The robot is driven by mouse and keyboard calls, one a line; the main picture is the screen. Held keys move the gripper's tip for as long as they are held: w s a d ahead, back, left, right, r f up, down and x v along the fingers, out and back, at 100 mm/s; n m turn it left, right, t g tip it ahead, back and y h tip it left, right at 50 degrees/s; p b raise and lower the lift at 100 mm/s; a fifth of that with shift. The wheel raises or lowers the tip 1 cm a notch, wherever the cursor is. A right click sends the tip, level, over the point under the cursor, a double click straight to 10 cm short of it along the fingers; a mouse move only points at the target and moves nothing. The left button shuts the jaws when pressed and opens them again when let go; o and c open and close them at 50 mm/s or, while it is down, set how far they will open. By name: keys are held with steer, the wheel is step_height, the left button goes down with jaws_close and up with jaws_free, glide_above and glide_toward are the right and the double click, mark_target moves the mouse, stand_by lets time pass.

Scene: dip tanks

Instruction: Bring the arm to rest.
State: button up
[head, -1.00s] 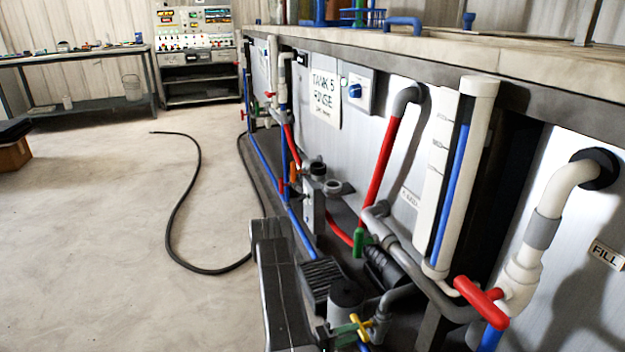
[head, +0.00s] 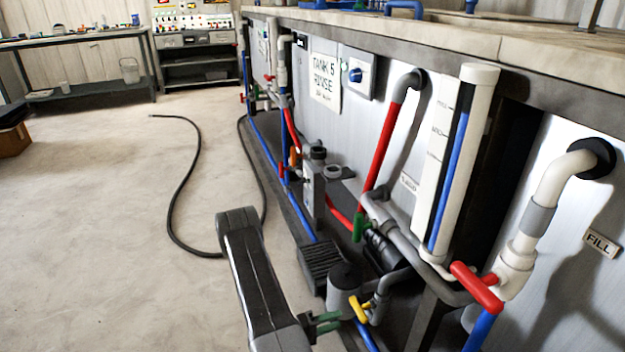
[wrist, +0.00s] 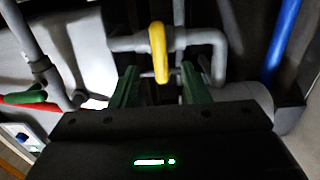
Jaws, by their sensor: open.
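My gripper (head: 325,322) has green fingers and is low in front of the tank plumbing in the head view. In the wrist view its two fingers (wrist: 158,90) stand apart with nothing gripped. A yellow valve handle (head: 360,308) is just right of the fingertips in the head view, with a small gap. In the wrist view the yellow handle (wrist: 158,50) shows upright between the fingers in the picture, across a grey pipe (wrist: 127,43). My arm is bent, with its dark link rising at the left of the gripper.
A red-handled valve (head: 477,287) and a green-handled valve (head: 358,228) sit on the pipes nearby. A grey cylindrical housing (head: 343,285) stands close beside the gripper. A black hose (head: 180,220) lies on the floor. The floor to the left is mostly open, with a bench (head: 75,45) at the back.

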mark_target(356, 311)
steer(key=b+x, duration=0.2)
steer(key=x, duration=0.8)
steer(key=shift+d+f+b, duration=0.1)
steer(key=shift+d+b, duration=0.15)
steer(key=shift+b, duration=0.15)
steer(key=shift+w+d+r+n, duration=0.15)
steer(key=shift+d+r+n, duration=0.05)
steer(key=shift+n, duration=0.7)
steer(key=n, duration=0.4)
steer(key=shift+r, duration=0.15)
